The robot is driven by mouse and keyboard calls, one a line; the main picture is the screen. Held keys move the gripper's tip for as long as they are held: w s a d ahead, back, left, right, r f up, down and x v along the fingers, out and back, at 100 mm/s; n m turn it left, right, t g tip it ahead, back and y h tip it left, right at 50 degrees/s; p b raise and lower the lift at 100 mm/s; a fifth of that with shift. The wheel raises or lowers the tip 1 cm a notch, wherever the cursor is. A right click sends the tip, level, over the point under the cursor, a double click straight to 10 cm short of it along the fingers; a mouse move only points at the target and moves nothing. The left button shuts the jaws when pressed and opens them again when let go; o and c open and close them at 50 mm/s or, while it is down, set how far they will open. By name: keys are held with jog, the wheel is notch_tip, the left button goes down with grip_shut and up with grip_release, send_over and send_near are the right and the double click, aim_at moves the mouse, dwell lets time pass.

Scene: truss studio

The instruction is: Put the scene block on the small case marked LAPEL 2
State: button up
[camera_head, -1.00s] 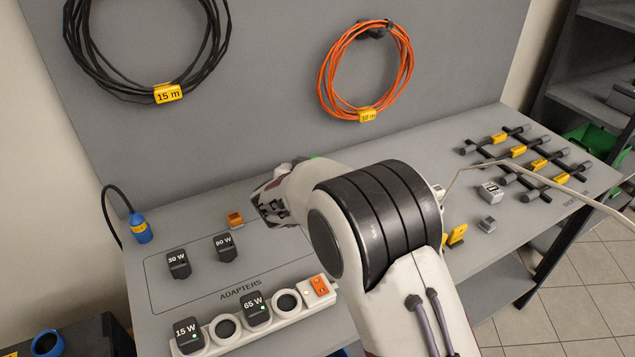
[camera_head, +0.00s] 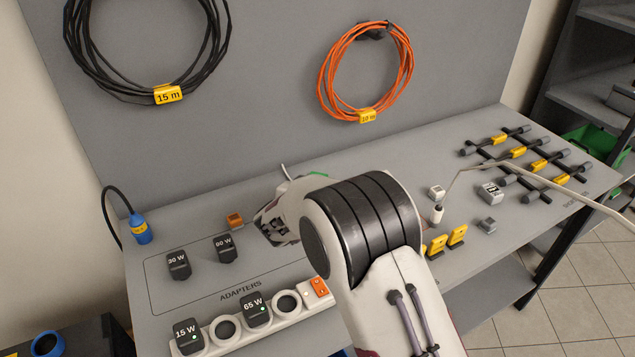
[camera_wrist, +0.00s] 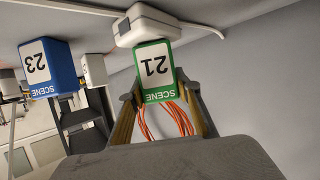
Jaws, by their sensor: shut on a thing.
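In the wrist view, my gripper (camera_wrist: 157,92) is shut on a green scene block (camera_wrist: 156,72) marked SCENE 21. The view is upside down, and the block is upright in the room. A small white case (camera_wrist: 146,26) is directly under the block, touching it or very close; I cannot tell which. No LAPEL marking is readable on it. A blue block (camera_wrist: 47,67) marked SCENE 23 stands to the left. In the head view my arm hides my fingers, and only a green sliver (camera_head: 318,174) shows above the arm.
Another white case (camera_wrist: 95,70) is beside the blue block. The adapter strip (camera_head: 270,318) lies in front.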

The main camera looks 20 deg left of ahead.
jog(key=shift+f, duration=0.1)
dwell(0.3)
jog(key=o, duration=1.2)
jog(key=shift+c, duration=0.2)
jog(key=v, duration=1.2)
jog(key=shift+r, duration=0.2)
